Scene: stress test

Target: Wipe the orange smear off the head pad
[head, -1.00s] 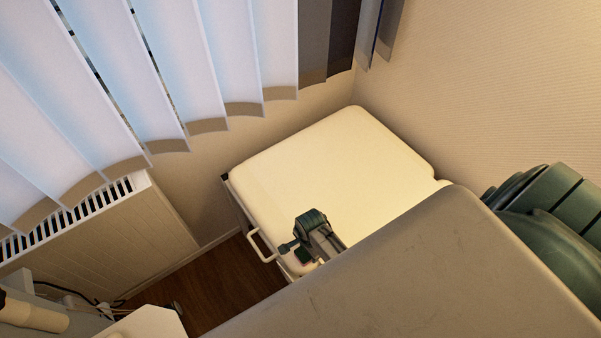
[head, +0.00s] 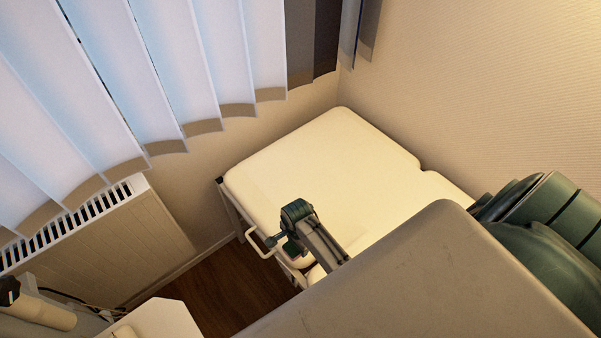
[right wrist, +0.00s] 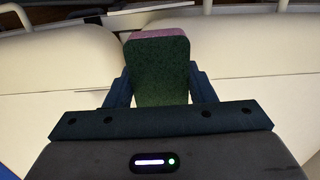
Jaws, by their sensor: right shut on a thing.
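The cream couch pad (head: 325,160) lies in the corner by the window; a second cream section adjoins it on the near side. I see no orange smear on the parts in view. My right gripper (head: 290,252) is low at the couch's left edge, near the white handle. In the right wrist view my right gripper (right wrist: 160,88) is shut on a green sponge (right wrist: 158,72) with a pink-purple layer. Cream pads show on both sides of the sponge; I cannot tell whether it touches them. My left gripper is not in view.
A white handle (head: 262,243) sticks out from the couch's left side. A radiator (head: 100,235) and blinds (head: 140,70) stand at the left, with bare wooden floor (head: 225,285) between. A large grey surface (head: 440,275) hides the near couch.

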